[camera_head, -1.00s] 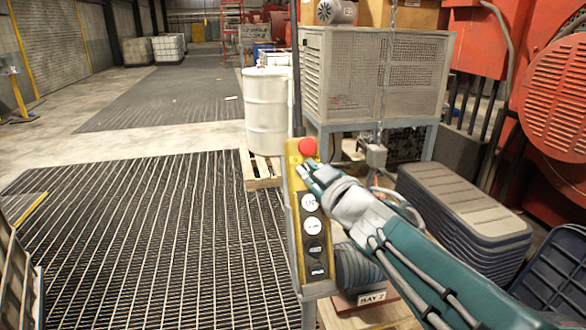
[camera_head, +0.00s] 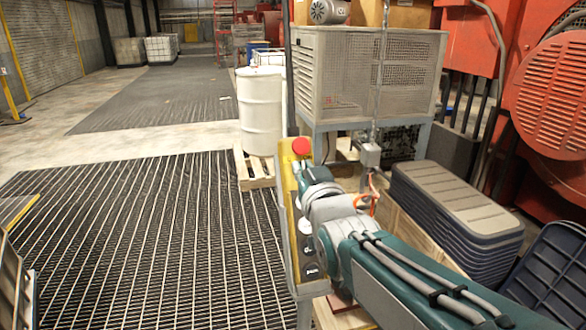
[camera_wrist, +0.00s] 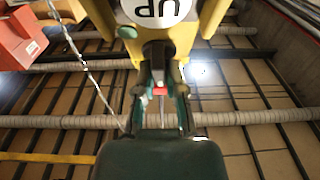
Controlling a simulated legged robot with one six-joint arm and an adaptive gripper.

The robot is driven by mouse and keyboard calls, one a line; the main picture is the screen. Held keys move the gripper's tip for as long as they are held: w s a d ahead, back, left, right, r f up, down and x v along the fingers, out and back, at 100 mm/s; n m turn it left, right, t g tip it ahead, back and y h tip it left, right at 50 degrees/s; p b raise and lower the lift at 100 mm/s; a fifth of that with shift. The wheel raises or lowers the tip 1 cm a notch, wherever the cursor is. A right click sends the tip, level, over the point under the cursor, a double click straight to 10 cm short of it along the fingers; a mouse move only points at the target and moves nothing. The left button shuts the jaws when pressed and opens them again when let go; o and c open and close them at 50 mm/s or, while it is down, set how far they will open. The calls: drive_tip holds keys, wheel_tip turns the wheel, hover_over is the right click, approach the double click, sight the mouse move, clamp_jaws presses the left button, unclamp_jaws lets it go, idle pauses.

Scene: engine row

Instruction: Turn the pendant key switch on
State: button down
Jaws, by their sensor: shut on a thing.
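The yellow pendant (camera_head: 289,215) stands upright in the head view, with a red mushroom button (camera_head: 301,146) at its top. My gripper (camera_head: 306,176) is at the pendant, just below the red button, and hides part of its face. In the wrist view, the pendant's yellow body (camera_wrist: 208,22) and round white UP button (camera_wrist: 156,8) show at the top. A dark cylindrical key switch (camera_wrist: 158,54) projects below that button. My gripper (camera_wrist: 160,92) is shut on a small part with red on it, which looks like the key. The key's turn angle cannot be told.
A white drum (camera_head: 261,112) on a pallet stands behind the pendant. A grey mesh cabinet (camera_head: 365,75) is at the back. Stacked grey lids (camera_head: 455,210) and red machinery (camera_head: 555,90) are at right. The grated floor (camera_head: 150,240) at left is clear.

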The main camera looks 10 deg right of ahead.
drive_tip(key=shift+f+m+g+h, duration=0.15)
drive_tip(key=shift+m+h, duration=0.6)
drive_tip(key=shift+m, duration=0.65)
drive_tip(key=shift+m+g+h, duration=0.2)
drive_tip(key=shift+m+h, duration=0.5)
drive_tip(key=shift+m, duration=0.7)
drive_tip(key=shift+f+m+g+h, duration=0.15)
drive_tip(key=shift+m+h, duration=0.6)
drive_tip(key=shift+m, duration=0.65)
drive_tip(key=shift+d+m, duration=0.1)
drive_tip(key=shift+m, duration=0.2)
drive_tip(key=c, duration=0.7)
unclamp_jaws()
drive_tip(key=shift+r, duration=0.2)
drive_tip(key=shift+s, duration=0.3)
drive_tip(key=v, duration=1.1)
drive_tip(key=shift+s+a, duration=0.1)
drive_tip(key=shift+a, duration=0.2)
